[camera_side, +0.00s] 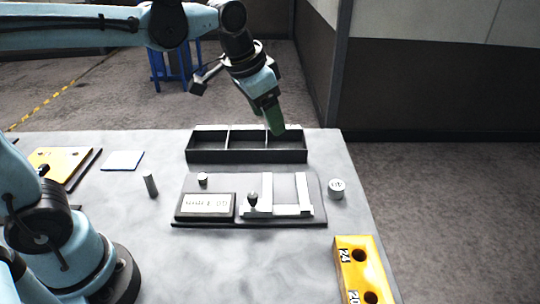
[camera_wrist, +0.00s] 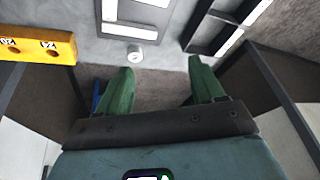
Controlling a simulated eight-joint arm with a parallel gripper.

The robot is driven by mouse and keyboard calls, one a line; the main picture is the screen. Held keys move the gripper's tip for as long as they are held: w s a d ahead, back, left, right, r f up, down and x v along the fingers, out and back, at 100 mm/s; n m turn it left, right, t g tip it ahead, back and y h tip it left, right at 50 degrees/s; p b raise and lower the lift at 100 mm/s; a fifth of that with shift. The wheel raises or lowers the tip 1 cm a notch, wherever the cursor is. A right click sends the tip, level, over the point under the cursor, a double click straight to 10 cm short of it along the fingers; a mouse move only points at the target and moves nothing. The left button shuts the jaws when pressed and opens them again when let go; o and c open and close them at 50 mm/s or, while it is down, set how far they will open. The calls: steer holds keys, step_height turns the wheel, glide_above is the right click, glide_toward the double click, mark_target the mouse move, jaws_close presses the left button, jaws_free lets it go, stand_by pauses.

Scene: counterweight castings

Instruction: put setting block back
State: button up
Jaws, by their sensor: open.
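My gripper (camera_side: 274,122) has green fingers and hangs above the back right part of a dark tray (camera_side: 247,156). In the wrist view its two fingers (camera_wrist: 162,70) are apart with nothing between them. I cannot tell for certain which piece is the setting block. A fixture plate (camera_side: 287,221) in mid-table carries a white U-shaped frame (camera_side: 281,212), a dark knob (camera_side: 252,200), a small round peg (camera_side: 203,178) and a lettered plate (camera_side: 206,204). A short pale cylinder with a marked top (camera_side: 337,188) stands right of the fixture; it also shows in the wrist view (camera_wrist: 135,54).
A yellow block (camera_side: 361,268) with numbered holes lies at the front right; the wrist view shows it (camera_wrist: 30,48) too. A grey cylinder (camera_side: 150,184) stands left of the fixture. A white square (camera_side: 122,161) and a yellow plate (camera_side: 58,165) lie farther left.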

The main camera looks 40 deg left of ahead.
steer(key=s+a+f+n+t, duration=0.1)
steer(key=s+a+f, duration=0.1)
steer(key=s, duration=0.3)
steer(key=s+a+f+n+t, duration=0.2)
steer(key=s+f, duration=0.1)
steer(key=s, duration=0.2)
steer(key=shift+a+f+n+y, duration=0.3)
steer(key=shift+a+f, duration=0.05)
steer(key=shift+f, duration=0.05)
